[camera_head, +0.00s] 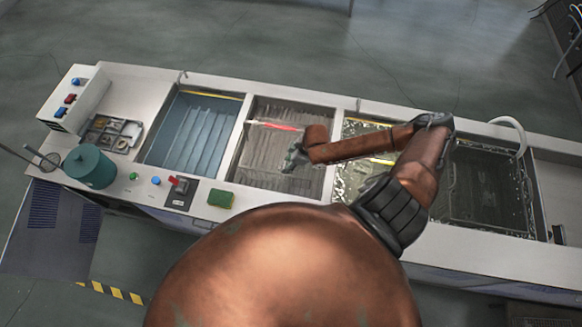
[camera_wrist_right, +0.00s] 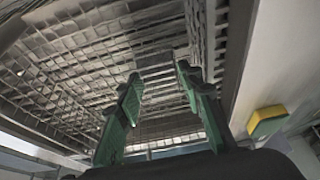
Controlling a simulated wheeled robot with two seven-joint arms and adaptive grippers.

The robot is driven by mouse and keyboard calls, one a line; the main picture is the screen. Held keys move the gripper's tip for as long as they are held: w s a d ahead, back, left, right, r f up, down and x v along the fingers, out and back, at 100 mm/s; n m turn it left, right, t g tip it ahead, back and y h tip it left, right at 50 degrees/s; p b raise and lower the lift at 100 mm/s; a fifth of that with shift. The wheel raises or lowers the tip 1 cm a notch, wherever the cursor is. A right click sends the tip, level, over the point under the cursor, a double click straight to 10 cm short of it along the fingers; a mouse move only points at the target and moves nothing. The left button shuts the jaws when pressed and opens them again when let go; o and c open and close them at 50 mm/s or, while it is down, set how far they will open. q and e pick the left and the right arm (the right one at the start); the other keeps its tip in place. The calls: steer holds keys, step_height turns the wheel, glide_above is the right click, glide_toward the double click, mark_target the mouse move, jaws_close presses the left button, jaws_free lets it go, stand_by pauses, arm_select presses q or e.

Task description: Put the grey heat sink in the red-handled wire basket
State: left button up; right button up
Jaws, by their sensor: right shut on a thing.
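My right gripper (camera_head: 292,162) is over the red-handled wire basket (camera_head: 257,150), which sits in the second tank bay from the left. The basket's red handle (camera_head: 276,126) lies across its far side. In the right wrist view my green fingers (camera_wrist_right: 161,90) are shut on a grey, finned piece that looks like the heat sink (camera_wrist_right: 158,75). It is in front of the basket's wire mesh (camera_wrist_right: 75,65); I cannot tell whether it touches the mesh. In the head view the piece cannot be made out at the fingertips. My left gripper is not in view.
A blue-lined tank (camera_head: 192,130) is left of the basket, and liquid-filled bays (camera_head: 358,155) (camera_head: 487,190) are right of it. A teal pot (camera_head: 90,166), a parts tray (camera_head: 112,133) and a green-yellow sponge (camera_head: 220,198) are on the bench; the sponge also shows in the wrist view (camera_wrist_right: 267,122).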

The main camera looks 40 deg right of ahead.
steer(key=shift+s+d+f, duration=0.15)
steer(key=shift+s+f, duration=0.05)
steer(key=shift+s+d+f, duration=0.15)
steer(key=shift+d+f, duration=0.1)
steer(key=shift+f, duration=0.05)
step_height(320, 180, down, 3)
steer(key=shift+d+f+p, duration=0.1)
steer(key=shift+p, duration=0.4)
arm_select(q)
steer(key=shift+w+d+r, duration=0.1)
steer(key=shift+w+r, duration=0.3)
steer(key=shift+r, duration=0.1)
arm_select(e)
steer(key=shift+f, duration=0.2)
steer(key=o, duration=0.9)
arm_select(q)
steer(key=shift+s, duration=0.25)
arm_select(e)
steer(key=shift+o, duration=0.3)
steer(key=shift+r, duration=0.1)
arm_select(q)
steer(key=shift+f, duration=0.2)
arm_select(e)
steer(key=v, duration=1.2)
